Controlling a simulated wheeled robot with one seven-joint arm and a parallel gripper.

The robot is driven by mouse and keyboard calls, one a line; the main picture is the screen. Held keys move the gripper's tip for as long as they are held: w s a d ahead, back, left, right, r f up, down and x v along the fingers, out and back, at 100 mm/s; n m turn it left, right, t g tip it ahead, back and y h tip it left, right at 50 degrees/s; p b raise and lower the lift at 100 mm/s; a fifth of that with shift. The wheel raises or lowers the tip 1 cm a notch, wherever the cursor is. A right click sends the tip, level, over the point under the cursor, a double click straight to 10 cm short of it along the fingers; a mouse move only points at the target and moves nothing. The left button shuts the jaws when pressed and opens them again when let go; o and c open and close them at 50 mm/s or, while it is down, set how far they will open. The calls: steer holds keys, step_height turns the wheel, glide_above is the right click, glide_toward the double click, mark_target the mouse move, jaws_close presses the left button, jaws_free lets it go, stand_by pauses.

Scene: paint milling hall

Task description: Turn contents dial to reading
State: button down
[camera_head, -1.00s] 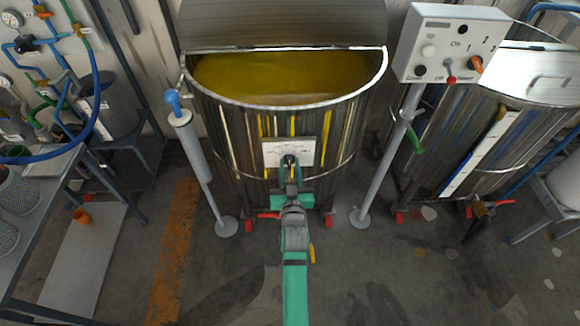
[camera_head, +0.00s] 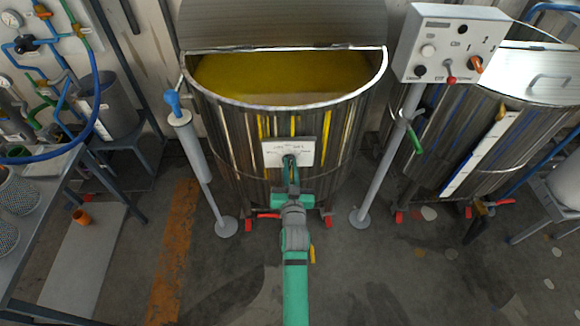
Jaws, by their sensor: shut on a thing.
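The contents dial sits on a white plate (camera_head: 302,151) on the front of a paint-streaked steel vat (camera_head: 348,135). The plate's small lettering is too blurred to read. My gripper (camera_head: 290,161) is at the middle of the plate and shut on the dial's knob. The knob is mostly hidden behind my gripper, so its pointing direction cannot be made out. My green and grey arm reaches up to it from the bottom of the picture.
The vat holds yellow-green liquid (camera_head: 285,75). A grey control box (camera_head: 452,45) on a post stands at right, with a second vat (camera_head: 500,130) behind. A blue-topped post (camera_head: 190,145) stands at left. A workbench (camera_head: 60,185) fills the left side. The floor in front is mostly clear.

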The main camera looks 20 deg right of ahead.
steer(key=m, duration=0.3)
steer(key=shift+d+f, duration=0.1)
steer(key=shift+d, duration=0.05)
steer(key=shift+s+d+m, duration=0.1)
steer(key=shift+m, duration=0.4)
steer(key=c, duration=1.8)
jaws_free()
steer(key=shift+s, duration=0.15)
